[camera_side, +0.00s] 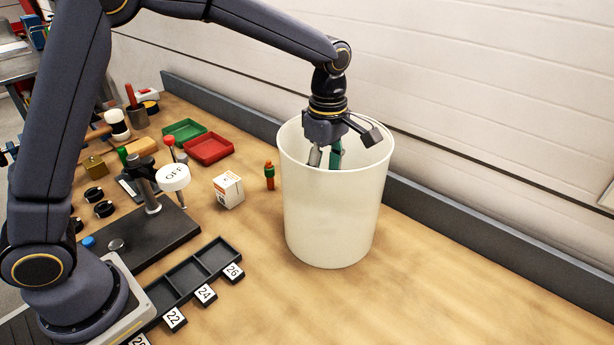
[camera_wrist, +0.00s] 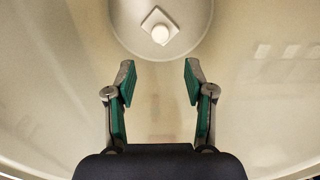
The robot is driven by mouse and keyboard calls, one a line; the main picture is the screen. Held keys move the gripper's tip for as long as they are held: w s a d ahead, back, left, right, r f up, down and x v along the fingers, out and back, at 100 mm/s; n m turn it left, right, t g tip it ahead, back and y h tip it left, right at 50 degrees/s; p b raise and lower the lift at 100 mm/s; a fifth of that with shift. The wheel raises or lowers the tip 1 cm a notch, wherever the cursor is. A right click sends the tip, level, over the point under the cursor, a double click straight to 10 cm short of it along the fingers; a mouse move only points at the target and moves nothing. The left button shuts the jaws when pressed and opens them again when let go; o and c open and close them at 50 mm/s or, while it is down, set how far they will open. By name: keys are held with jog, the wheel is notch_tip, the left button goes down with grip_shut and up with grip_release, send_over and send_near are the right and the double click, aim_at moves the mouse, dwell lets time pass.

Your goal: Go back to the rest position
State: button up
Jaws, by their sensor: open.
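My gripper (camera_side: 325,155) reaches down into the mouth of a tall white bin (camera_side: 330,215) in the side view. Its fingers are partly hidden behind the bin's near rim. In the wrist view my gripper (camera_wrist: 159,82) has its two green-padded fingers spread apart with nothing between them. Beyond the fingertips, a small pale round piece on a square base (camera_wrist: 160,34) lies on the bin's round floor. The bin's pale inner wall (camera_wrist: 50,90) surrounds the fingers.
Left of the bin stand a small orange-and-green figure (camera_side: 269,175) and a white box (camera_side: 229,189). A black tray with number tags (camera_side: 193,278), a black stand (camera_side: 150,235), and red (camera_side: 208,149) and green bins (camera_side: 184,131) lie farther left. The table right of the bin is clear.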

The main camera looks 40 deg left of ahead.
jog(key=shift+r, duration=0.25)
